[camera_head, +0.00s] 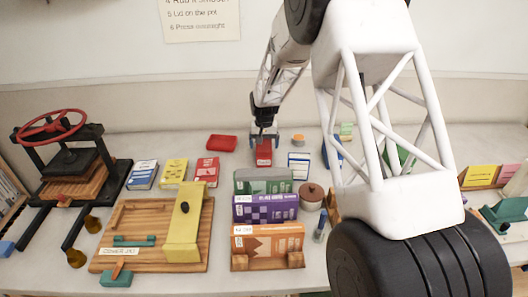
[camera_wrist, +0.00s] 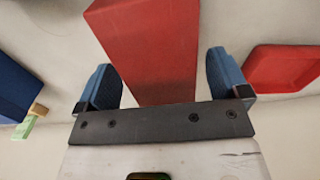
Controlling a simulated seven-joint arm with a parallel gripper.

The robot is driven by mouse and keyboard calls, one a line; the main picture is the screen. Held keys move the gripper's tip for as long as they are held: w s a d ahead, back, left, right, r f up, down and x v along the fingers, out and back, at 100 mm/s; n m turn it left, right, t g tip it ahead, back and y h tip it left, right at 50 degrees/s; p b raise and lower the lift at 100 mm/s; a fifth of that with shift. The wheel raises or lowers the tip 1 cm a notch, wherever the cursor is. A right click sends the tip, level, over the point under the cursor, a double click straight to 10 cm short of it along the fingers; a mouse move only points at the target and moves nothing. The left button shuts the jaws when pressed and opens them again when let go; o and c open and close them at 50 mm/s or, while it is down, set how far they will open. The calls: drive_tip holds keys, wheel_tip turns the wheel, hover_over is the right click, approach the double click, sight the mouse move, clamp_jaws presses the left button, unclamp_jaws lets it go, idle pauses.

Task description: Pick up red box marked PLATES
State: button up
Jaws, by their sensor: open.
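A red box (camera_head: 264,156) stands at the back of the table, under my gripper (camera_head: 264,138). In the wrist view the red box (camera_wrist: 150,45) rises between the two blue fingers of my gripper (camera_wrist: 164,80). The fingers are open, one on each side of the box, with narrow gaps showing. Its marking is too small to read in the head view and does not show in the wrist view. A second red box (camera_head: 206,168) with a white label lies further left; its lettering is not readable either.
A red tray (camera_head: 221,143) lies just left of the gripper. A green box (camera_head: 263,181), a purple box (camera_head: 265,208) and an orange box (camera_head: 267,241) line up in front. A white-and-blue box (camera_head: 299,164) stands to the right. A press (camera_head: 66,165) stands far left.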

drive_tip(key=shift+f, duration=1.25)
drive_tip(key=c, duration=1.2)
